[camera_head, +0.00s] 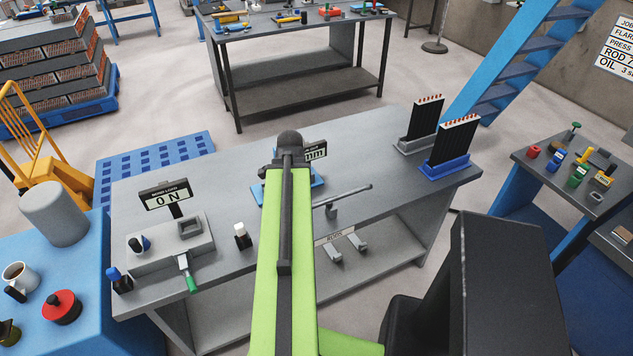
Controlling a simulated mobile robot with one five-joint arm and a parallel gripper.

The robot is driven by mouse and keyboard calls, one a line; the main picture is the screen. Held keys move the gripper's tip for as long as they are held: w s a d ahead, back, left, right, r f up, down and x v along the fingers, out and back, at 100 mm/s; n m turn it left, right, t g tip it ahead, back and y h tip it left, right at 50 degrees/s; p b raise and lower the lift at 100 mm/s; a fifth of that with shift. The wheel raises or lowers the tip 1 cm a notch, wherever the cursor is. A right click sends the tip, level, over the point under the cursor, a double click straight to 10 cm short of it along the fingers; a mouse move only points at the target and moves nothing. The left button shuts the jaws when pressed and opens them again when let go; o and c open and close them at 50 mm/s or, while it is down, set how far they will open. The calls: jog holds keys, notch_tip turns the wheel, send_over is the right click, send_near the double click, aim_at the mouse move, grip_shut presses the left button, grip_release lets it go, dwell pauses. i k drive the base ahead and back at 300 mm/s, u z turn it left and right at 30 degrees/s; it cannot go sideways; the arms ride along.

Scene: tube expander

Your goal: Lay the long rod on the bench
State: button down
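A thin grey rod (345,195), which looks like the long rod, slants across the right half of the grey bench (400,190). Its right end is free and its left part runs behind my green arm.
A display reading 0 N (167,199) and a grey fixture with a green-handled lever (190,278) stand at the bench's left. A second display is partly hidden behind my arm. A grey rack (411,145) and a blue rack (446,169) of dark rods stand at the right end.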

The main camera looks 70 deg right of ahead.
aim_at(386, 187)
jog(key=u, duration=0.45)
jog(key=k, duration=2.1)
jog(key=z, duration=0.35)
jog(key=i, duration=1)
jog(key=u, duration=0.05)
